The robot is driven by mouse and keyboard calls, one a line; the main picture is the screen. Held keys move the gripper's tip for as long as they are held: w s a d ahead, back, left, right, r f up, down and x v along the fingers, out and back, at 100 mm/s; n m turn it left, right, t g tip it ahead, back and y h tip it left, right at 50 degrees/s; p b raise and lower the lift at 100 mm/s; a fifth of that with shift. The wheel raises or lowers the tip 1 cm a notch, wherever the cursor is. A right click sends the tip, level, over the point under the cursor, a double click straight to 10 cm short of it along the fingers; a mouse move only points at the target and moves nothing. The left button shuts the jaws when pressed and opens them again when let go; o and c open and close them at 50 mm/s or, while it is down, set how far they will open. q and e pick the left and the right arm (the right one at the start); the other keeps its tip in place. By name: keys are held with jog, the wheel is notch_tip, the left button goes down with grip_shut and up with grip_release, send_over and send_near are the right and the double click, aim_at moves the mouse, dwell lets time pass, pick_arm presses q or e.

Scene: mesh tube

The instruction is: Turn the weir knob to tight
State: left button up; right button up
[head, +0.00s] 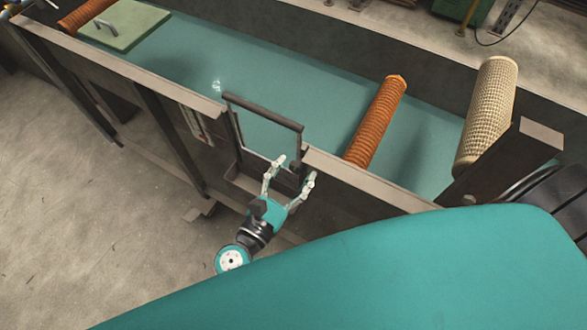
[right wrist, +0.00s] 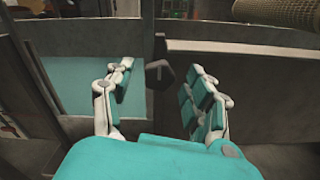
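The weir knob (right wrist: 160,75) is a small dark faceted knob with a faint line on its face. In the right wrist view it shows on the tank wall, just to the right of the weir opening. The weir's dark frame (head: 262,109) stands in a notch of the wall in the head view. My right gripper (head: 294,168) is open at the right side of that notch. In the right wrist view its two fingers are spread left and right of the knob, with gaps on both sides. Nothing is held. My left gripper is not in view.
The tank holds teal water (head: 300,85). Its wall rim (head: 365,180) runs beside my right gripper. A green lid (head: 124,24) lies at upper left. The concrete floor (head: 90,215) is open at left.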

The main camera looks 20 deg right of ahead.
grip_shut()
jog(key=shift+m, duration=0.3)
jog(key=m, duration=0.2)
jog(key=shift+m, duration=0.3)
jog(key=shift+d+m, duration=0.1)
jog(key=shift+m, duration=1.7)
grip_release()
